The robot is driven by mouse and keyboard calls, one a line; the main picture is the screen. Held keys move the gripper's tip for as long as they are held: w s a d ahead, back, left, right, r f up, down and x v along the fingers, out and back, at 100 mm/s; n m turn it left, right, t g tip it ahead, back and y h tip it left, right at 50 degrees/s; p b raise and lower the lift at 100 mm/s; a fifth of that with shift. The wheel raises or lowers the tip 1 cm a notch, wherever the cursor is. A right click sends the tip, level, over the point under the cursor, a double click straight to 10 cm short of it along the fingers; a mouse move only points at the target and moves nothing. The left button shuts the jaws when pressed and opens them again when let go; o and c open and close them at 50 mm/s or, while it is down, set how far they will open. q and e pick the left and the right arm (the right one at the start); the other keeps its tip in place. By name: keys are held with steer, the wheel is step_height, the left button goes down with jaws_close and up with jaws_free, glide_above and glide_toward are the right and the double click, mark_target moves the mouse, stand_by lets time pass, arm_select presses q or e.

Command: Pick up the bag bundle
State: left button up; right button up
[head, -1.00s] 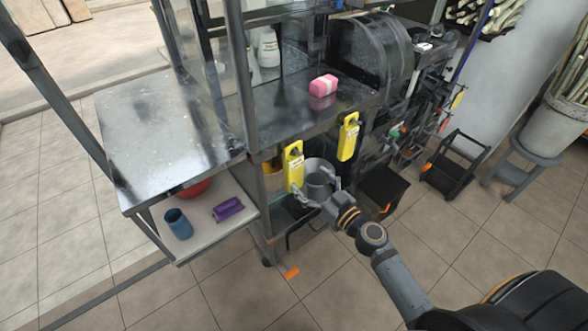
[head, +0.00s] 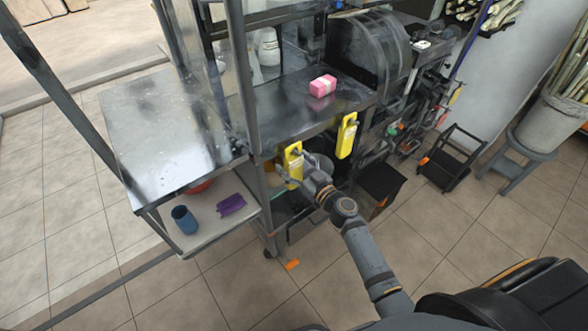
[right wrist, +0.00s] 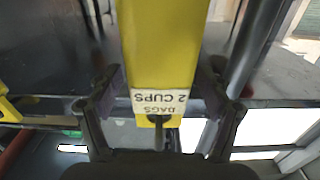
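Two yellow bag bundles hang from the front edge of the metal counter in the head view, the left one (head: 292,158) and the right one (head: 347,136). My right gripper (head: 296,172) is at the left bundle. In the right wrist view, this bundle (right wrist: 162,50) carries a white label reading "BAGS 2 CUPS", upside down in part. The dark fingers of my right gripper (right wrist: 160,88) stand apart on either side of it, with visible gaps. The bundle's top end is out of the wrist view. My left gripper is not in view.
A pink-and-white block (head: 322,86) lies on the counter (head: 285,110). A lower shelf (head: 222,228) holds a blue cup (head: 184,220) and a purple object (head: 231,204). A black stand (head: 449,160) is on the floor at right. Open tiled floor lies in front.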

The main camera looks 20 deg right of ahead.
steer(key=c, duration=0.8)
steer(key=shift+r+p, duration=0.3)
steer(key=shift+r, duration=0.2)
steer(key=shift+c, duration=0.2)
steer(key=shift+s+r, duration=0.1)
steer(key=shift+r, duration=0.15)
steer(key=b+v, duration=0.8)
steer(key=v, duration=0.9)
steer(key=shift+s+b, duration=0.3)
steer(key=shift+s, duration=0.05)
